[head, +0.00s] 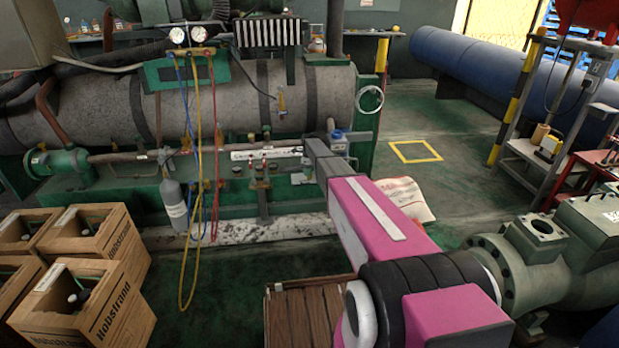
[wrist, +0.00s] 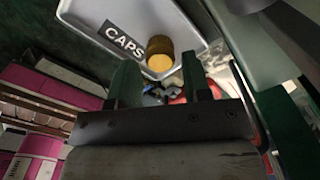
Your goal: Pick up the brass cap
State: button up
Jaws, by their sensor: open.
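The brass cap (wrist: 160,52) is a short gold-coloured cylinder in the wrist view. It sits in a pale tray (wrist: 188,48) with a dark label reading "CAPS". My gripper (wrist: 162,76) is open. Its two dark green fingers lie left and right of the cap's lower part in the picture, with the cap showing in the gap between them. I cannot tell whether the fingertips are level with the cap or touch it. In the head view my pink and black arm reaches to the machine's front, and I cannot make out the cap there.
A large grey tank (head: 230,95) with gauges (head: 188,35) and hanging hoses (head: 182,240) stands behind. A grey cylinder (head: 173,200) is at its front. Wooden crates (head: 95,300) are at the left. A green pump (head: 525,265) is at the right. Floor near the yellow square (head: 415,152) is free.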

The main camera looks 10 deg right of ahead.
notch_tip(320, 180, down, 3)
jog(key=shift+r, duration=0.1)
jog(key=c, duration=0.7)
jog(key=shift+o, duration=0.2)
jog(key=shift+r, duration=0.2)
